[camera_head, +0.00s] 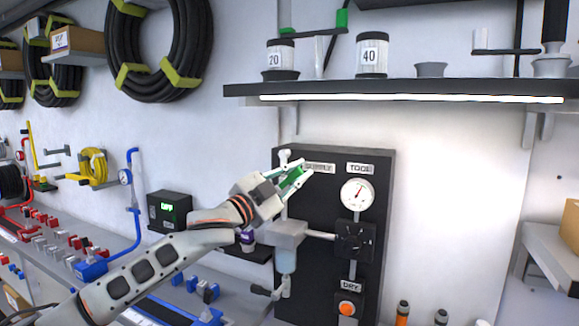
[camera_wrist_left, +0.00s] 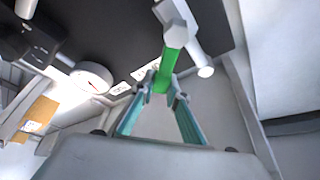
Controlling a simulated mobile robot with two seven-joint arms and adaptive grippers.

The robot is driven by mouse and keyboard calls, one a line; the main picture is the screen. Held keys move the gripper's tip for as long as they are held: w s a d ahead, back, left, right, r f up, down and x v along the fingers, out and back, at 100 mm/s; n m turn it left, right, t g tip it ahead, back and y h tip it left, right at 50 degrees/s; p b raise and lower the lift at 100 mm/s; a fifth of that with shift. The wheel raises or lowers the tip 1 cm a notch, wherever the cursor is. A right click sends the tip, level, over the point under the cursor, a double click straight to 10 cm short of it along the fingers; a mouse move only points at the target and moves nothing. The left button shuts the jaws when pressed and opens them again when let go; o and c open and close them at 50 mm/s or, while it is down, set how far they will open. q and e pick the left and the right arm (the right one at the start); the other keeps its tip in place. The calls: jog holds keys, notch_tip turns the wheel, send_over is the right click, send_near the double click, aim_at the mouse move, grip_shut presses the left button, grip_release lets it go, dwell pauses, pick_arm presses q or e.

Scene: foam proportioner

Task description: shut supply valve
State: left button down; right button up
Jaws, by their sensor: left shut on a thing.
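The supply valve's green handle (camera_wrist_left: 168,66) runs between the fingertips of my left gripper (camera_wrist_left: 162,92) in the left wrist view. The handle joins a white fitting (camera_wrist_left: 176,18) on a pale pipe. In the head view my left gripper (camera_head: 293,172) is shut on the handle, just left of the SUPPLY label (camera_head: 319,168) on the black panel (camera_head: 378,200). The gripper and arm hide much of the valve there. My right gripper is not in view.
A round gauge (camera_head: 357,194) sits under the TOOL label, with a black regulator (camera_head: 355,241) and an orange button (camera_head: 347,308) below. A shelf (camera_head: 400,90) with jars overhangs the panel. A small display box (camera_head: 169,211) stands left, behind my arm.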

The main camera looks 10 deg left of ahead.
pick_arm(q)
jog(key=shift+s+d+f+m+g+y, duration=0.1)
jog(key=shift+d+f+m+g, duration=0.2)
jog(key=shift+f+m+g, duration=0.85)
jog(key=shift+s+d+f+m+y, duration=0.25)
jog(key=shift+f+m, duration=0.35)
jog(key=shift+m, duration=1.3)
jog(key=shift+d+f+m+g+h, duration=0.1)
jog(key=shift+d+f+m+g, duration=0.45)
jog(key=shift+m, duration=1)
jog(key=shift+a+f, duration=0.15)
jog(key=shift+f, duration=0.25)
jog(key=c, duration=2)
grip_release()
jog(key=shift+o, duration=0.2)
jog(key=v, duration=1.2)
jog(key=shift+r, duration=0.15)
